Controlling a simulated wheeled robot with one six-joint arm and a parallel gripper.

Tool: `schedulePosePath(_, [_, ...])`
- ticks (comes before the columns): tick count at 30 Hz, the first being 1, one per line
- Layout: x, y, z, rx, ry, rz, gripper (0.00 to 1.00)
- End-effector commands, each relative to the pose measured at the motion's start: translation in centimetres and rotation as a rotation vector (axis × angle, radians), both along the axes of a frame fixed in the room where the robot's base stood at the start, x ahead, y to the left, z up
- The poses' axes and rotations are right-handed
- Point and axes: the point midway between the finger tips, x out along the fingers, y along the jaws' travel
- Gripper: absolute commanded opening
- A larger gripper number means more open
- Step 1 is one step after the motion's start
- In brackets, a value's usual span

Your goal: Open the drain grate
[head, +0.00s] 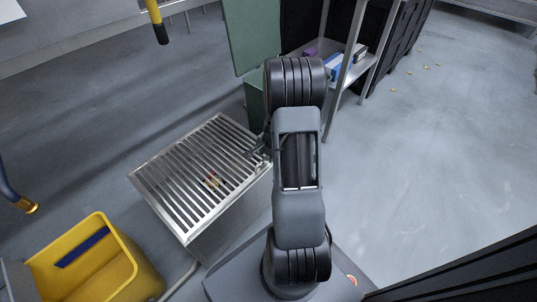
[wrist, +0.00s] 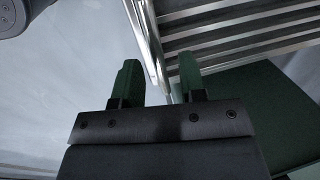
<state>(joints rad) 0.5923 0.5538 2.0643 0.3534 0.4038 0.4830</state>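The drain grate (head: 182,182) is a slatted metal panel lying flat and closed over a metal box (head: 232,222), left of my arm in the head view. A few small reddish bits show between its slats. In the wrist view the grate's bars (wrist: 245,27) fill the upper right. My gripper (wrist: 158,68) has two green fingers standing apart at the grate's edge. A bright metal edge or bar runs between them; I cannot tell whether it touches either finger. In the head view my arm mostly hides the gripper.
A yellow bin (head: 140,272) with a blue stripe stands front left. A green cabinet or panel (head: 254,40) stands behind the grate. A metal shelf (head: 345,75) with small boxes is at the back. The floor on the right is open, with several small yellow bits.

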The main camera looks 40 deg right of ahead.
Motion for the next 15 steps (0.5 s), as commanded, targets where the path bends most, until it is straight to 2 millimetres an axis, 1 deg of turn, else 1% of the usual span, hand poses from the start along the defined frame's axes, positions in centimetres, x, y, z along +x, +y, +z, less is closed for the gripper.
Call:
schedulePosePath(2, [0.0,0.0,0.01,0.0,0.0,0.0,0.37])
schedulePosePath(13, [-0.01,0.0,0.03,0.0,0.0,0.0,0.02])
schedulePosePath(15, [-0.01,0.0,0.03,0.0,0.0,0.0,0.0])
